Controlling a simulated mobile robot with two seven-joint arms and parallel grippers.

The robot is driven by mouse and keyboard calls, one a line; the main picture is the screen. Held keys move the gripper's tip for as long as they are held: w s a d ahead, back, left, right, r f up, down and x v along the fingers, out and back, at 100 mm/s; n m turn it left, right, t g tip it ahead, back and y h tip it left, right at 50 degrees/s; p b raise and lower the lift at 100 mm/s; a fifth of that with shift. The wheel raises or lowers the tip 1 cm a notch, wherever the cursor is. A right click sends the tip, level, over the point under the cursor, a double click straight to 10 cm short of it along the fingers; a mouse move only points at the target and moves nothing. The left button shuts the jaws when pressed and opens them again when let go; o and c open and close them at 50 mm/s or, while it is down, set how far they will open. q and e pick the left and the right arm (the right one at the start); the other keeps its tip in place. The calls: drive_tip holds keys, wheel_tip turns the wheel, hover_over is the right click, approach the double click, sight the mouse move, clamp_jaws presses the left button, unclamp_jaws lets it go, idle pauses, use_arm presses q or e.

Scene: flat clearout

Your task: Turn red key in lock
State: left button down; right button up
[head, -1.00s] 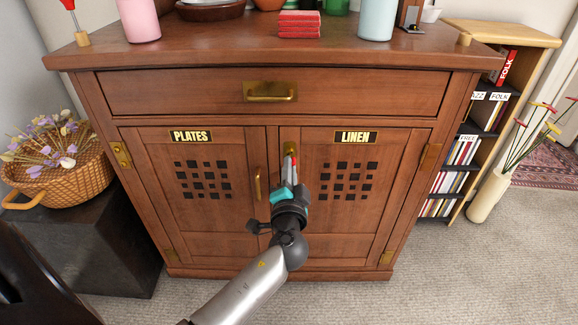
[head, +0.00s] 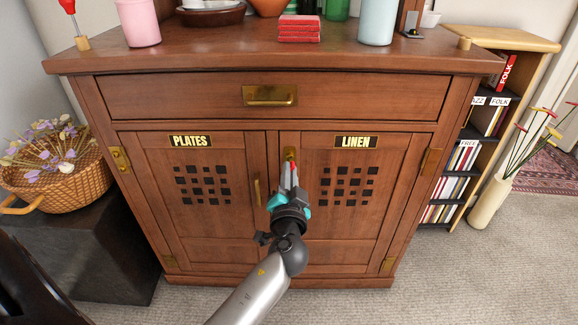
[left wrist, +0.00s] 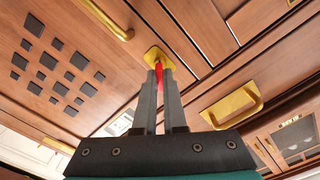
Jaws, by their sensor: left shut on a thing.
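The red key (left wrist: 159,75) sits at the brass lock plate on the cabinet's right door, the one marked LINEN. In the left wrist view the brass lock plate (left wrist: 158,56) shows just beyond the fingertips. My left gripper (left wrist: 160,80) is shut on the red key, with a finger on each side of it. In the head view the left gripper (head: 291,168) reaches up to the lock plate (head: 290,154), and only a small red bit of the key shows. How far the key is turned cannot be told. My right gripper is not in view.
The PLATES door (head: 199,205) and LINEN door (head: 350,215) are closed, with a closed drawer (head: 200,95) above. A brass door handle (head: 257,189) is left of my gripper. A basket (head: 60,180) stands left, a bookshelf (head: 475,150) right.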

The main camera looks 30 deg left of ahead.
use_arm(q)
drive_tip(key=shift+n, duration=1.8)
drive_tip(key=n, duration=0.3)
drive_tip(key=shift+n, duration=0.4)
drive_tip(key=c, duration=1.4)
unclamp_jaws()
drive_tip(key=o, duration=0.5)
